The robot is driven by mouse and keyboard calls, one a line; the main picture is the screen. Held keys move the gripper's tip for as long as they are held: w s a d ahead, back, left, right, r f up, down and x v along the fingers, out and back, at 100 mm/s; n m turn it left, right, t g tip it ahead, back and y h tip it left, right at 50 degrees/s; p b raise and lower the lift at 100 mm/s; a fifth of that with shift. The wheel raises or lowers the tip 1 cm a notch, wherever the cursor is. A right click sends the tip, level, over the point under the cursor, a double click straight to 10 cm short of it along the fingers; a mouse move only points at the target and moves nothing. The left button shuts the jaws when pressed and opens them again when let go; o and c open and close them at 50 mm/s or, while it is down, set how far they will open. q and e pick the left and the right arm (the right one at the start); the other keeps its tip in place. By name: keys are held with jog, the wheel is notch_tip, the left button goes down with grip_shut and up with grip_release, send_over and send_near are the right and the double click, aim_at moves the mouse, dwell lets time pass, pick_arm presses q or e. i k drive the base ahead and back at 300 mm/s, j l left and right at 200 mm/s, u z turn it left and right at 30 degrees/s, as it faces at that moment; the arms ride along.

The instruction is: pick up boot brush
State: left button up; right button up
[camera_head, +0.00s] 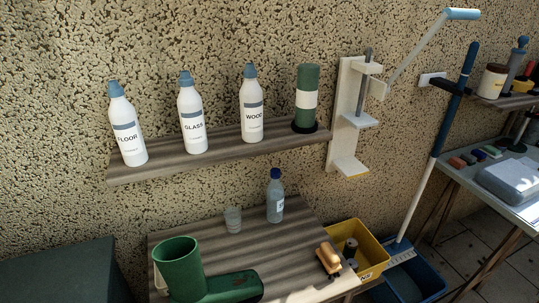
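A small tan, wood-coloured block with a dark underside (328,257), which looks like the boot brush, lies near the right end of the lower wooden table (215,246). It is close to the yellow bin. Its bristles are too small to make out clearly. A green boot (182,268) stands at the left front of the same table, its toe pointing right. Neither of my grippers shows in the head view.
A wall shelf (220,151) above holds white bottles and a green canister (307,95). A clear bottle (275,197) and cup (233,219) stand behind the brush. A yellow bin (372,256), blue bucket (425,275) and upright mop pole (432,160) are at right.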

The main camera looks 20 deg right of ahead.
aim_at(330, 261)
jog(key=z, duration=1.15)
